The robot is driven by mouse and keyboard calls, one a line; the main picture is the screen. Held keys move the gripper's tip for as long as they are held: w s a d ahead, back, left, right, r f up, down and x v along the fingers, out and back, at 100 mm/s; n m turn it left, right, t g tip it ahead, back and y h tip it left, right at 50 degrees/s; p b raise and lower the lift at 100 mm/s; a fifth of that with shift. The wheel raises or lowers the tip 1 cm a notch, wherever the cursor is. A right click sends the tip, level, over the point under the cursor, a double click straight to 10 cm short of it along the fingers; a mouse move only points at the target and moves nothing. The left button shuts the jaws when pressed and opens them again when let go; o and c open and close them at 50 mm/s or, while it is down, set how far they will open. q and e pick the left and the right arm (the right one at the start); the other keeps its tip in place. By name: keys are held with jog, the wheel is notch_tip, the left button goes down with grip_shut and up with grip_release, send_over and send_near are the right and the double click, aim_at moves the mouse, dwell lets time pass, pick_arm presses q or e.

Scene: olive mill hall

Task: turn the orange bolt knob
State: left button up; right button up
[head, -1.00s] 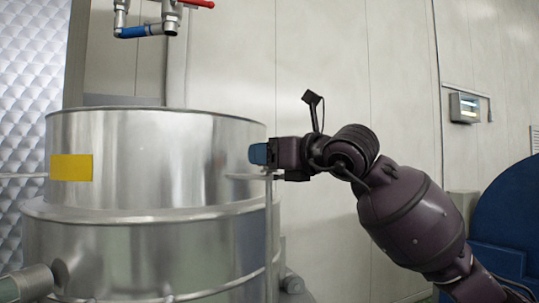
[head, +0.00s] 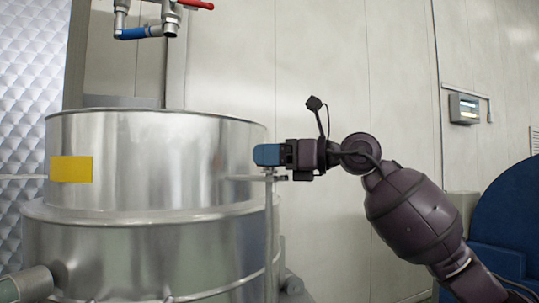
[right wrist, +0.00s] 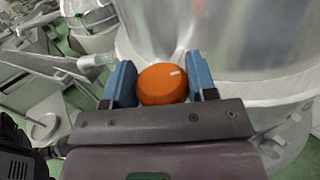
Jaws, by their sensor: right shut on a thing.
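The orange bolt knob (right wrist: 163,84) shows in the right wrist view, round, with a short white mark near its upper right edge. It sits between the two blue fingers of my right gripper (right wrist: 161,83), which is shut on it. In the head view, my right gripper (head: 267,155) is at the right side of the shiny steel vessel (head: 165,160), by a thin upright post (head: 269,230). The fingers hide the knob in that view. My left gripper is not in view.
A yellow plate (head: 71,169) is on the vessel's front. Pipes with a red lever (head: 197,4) hang above it. A small wall panel (head: 464,108) and a large blue round thing (head: 512,220) are at the right.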

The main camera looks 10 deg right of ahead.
jog(key=shift+f+n+g+y, duration=0.1)
jog(key=shift+n+g+y, duration=0.4)
jog(key=shift+n+g, duration=0.6)
jog(key=shift+f+n+g+y, duration=0.1)
jog(key=shift+n+g+y, duration=0.45)
jog(key=shift+g, duration=0.95)
jog(key=shift+f+n+g, duration=0.1)
jog(key=shift+n+g, duration=0.15)
jog(key=shift+g, duration=0.15)
jog(key=o, duration=0.9)
jog(key=shift+w+a, duration=0.1)
jog(key=shift+o, duration=0.2)
jog(key=shift+r, duration=0.2)
jog(key=s+d+b, duration=0.1)
jog(key=d, duration=1)
jog(key=shift+s+b, duration=0.3)
jog(key=shift+s, duration=0.05)
jog(key=shift+a, duration=0.1)
jog(key=shift+c, duration=0.4)
